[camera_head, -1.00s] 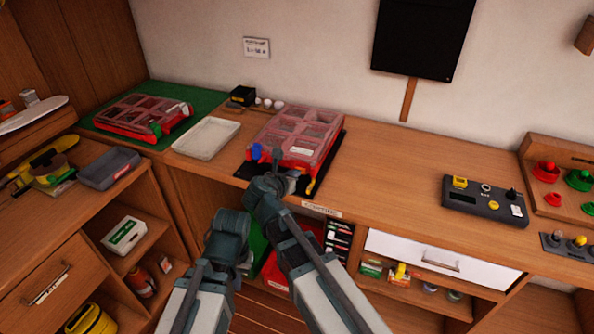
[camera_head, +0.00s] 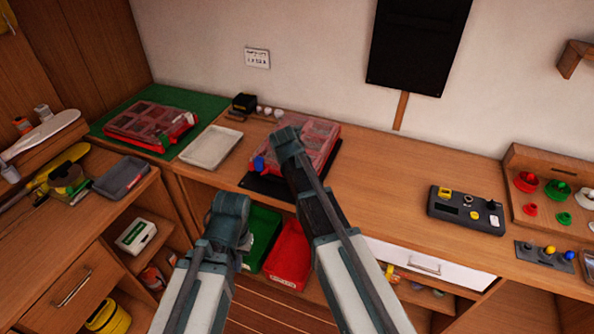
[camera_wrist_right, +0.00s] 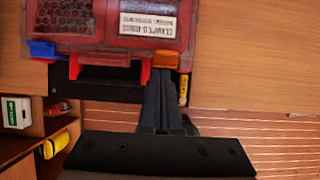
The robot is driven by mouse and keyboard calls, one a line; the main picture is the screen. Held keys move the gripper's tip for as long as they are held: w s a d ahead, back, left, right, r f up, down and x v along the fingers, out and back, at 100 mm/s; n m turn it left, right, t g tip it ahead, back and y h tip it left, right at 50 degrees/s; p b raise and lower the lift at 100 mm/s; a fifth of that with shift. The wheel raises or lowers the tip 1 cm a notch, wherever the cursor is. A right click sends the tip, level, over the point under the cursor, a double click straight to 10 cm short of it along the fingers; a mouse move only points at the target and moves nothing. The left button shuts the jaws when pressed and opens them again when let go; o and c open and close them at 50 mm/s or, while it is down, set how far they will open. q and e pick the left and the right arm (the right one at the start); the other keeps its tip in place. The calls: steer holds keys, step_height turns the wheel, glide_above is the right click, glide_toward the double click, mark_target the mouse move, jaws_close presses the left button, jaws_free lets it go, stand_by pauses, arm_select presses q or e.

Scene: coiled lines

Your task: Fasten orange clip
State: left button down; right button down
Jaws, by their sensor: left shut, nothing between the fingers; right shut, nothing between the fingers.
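The red case (camera_head: 308,138) with a clear compartment lid stands on the bench with its lid down. In the right wrist view, the orange clip (camera_wrist_right: 166,60) is on the case's front edge, right of the red handle (camera_wrist_right: 110,68). My right gripper (camera_wrist_right: 164,78) is shut and empty, with its fingertips just below the orange clip; I cannot tell whether they touch it. The blue clip (camera_wrist_right: 42,50) is at the case's left front corner. In the head view my right wrist hides the orange clip and right gripper. My left gripper (camera_head: 244,238) is shut, low before the bench, mostly hidden by its wrist.
A pale tray (camera_head: 211,147) and a second red case (camera_head: 150,126) on a green mat are to the left. A black control box (camera_head: 466,210) is to the right. Green (camera_head: 262,240) and red (camera_head: 289,254) bins are below. Bench between case and control box is clear.

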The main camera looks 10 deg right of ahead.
steer(key=shift+r, duration=0.1)
steer(key=shift+r+p, duration=0.7)
steer(key=shift+p, duration=0.1)
steer(key=shift+s, duration=0.1)
steer(key=s+p+v, duration=0.1)
steer(key=p+v, duration=0.8)
steer(key=v, duration=0.2)
steer(key=shift+a+p, duration=0.35)
steer(key=shift+a, duration=0.05)
steer(key=shift+s+f, duration=0.1)
